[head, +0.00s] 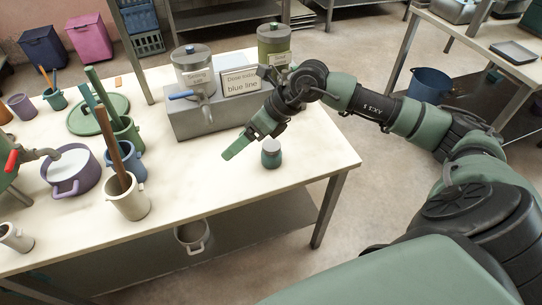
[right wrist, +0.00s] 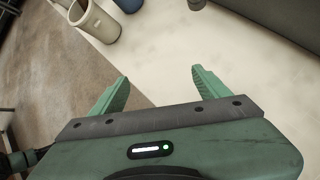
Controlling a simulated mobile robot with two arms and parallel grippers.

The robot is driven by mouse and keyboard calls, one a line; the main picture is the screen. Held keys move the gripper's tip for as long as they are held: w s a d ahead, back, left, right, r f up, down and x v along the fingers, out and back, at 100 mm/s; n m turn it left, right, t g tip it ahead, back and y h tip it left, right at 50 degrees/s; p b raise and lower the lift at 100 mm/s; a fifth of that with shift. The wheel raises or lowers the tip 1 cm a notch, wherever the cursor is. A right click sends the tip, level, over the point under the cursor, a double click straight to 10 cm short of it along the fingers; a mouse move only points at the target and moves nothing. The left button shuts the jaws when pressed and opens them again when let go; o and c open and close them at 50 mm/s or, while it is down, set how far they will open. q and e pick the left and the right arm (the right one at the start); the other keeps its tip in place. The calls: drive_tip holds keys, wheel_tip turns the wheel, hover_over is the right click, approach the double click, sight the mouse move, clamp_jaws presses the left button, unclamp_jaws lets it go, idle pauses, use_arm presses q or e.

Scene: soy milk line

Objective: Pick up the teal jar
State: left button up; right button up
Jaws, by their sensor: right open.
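The teal jar (head: 271,153) is small, with a pale grey top, and stands upright on the cream tabletop (head: 215,205) near its right end in the head view. My right gripper (head: 252,146) is above the table, just left of the jar in that picture; one long green finger shows clearly. In the right wrist view its two green fingers (right wrist: 160,86) are spread wide with nothing between them. I cannot make out the jar in the right wrist view. My left gripper is not in view.
A grey metal stand (head: 205,121) with a tap and a "blue line" sign (head: 240,82) stands behind the jar. A cream cup (head: 128,198) holding a stick and a purple pot (head: 72,172) are at left. The table in front of the jar is clear to the edge.

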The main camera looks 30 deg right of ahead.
sight(271, 144)
drive_tip(key=d+h, duration=0.1)
drive_tip(key=d, duration=0.2)
drive_tip(key=d+h, duration=0.2)
drive_tip(key=d, duration=0.2)
drive_tip(key=d+h, duration=0.1)
drive_tip(key=d, duration=0.2)
drive_tip(key=shift+d+f+g+h, duration=0.3)
drive_tip(key=shift+d+f, duration=0.05)
drive_tip(key=shift+d, duration=0.05)
drive_tip(key=shift+d+f, duration=0.1)
drive_tip(key=shift+f, duration=0.2)
drive_tip(key=x, duration=0.2)
drive_tip(key=s+p+x, duration=0.1)
drive_tip(key=x, duration=0.3)
drive_tip(key=shift+s+f, duration=0.1)
drive_tip(key=shift+f, duration=0.65)
drive_tip(key=c, duration=1.6)
